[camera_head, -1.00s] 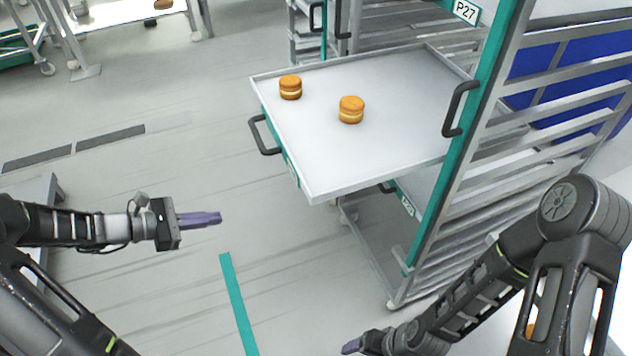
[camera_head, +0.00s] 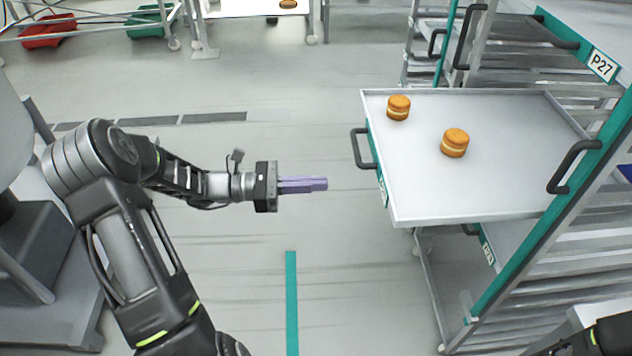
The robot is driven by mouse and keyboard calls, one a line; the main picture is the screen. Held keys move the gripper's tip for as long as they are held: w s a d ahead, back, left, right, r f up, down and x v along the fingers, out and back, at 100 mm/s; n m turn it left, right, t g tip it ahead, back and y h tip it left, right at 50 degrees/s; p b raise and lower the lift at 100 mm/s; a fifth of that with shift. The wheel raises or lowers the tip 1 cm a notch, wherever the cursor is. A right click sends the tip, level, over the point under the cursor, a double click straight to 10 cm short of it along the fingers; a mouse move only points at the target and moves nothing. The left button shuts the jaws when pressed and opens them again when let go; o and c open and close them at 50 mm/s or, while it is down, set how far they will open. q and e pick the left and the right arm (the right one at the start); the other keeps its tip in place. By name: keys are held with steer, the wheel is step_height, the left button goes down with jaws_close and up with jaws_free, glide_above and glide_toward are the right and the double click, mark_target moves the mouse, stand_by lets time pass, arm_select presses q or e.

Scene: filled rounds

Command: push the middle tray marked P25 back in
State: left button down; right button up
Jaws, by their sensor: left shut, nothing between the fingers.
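The pulled-out tray (camera_head: 480,185) juts out of the rack toward the left. Its front face is teal with a dark handle (camera_head: 361,149) and a label too oblique to read. Two round sandwich cakes lie on it: one near the front corner (camera_head: 398,107), one nearer the middle (camera_head: 454,143). My left gripper (camera_head: 322,184) is shut and empty, its purple fingers pointing right at the tray's front. A floor gap separates them from the tray. Of my right arm only a piece shows at the bottom right corner; its gripper is out of view.
The rack (camera_head: 560,220) has teal posts, a dark handle (camera_head: 573,167) and a P27 sign (camera_head: 602,64) above. Another tray edge shows below the pulled-out one. A teal floor stripe (camera_head: 292,300) lies below my gripper. The floor left of the tray is clear.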

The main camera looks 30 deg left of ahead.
mark_target(383, 181)
arm_select(q)
steer(key=p+x, duration=0.2)
steer(key=x, duration=1)
arm_select(e)
step_height(383, 181, up, 2)
arm_select(q)
steer(key=shift+d, duration=0.1)
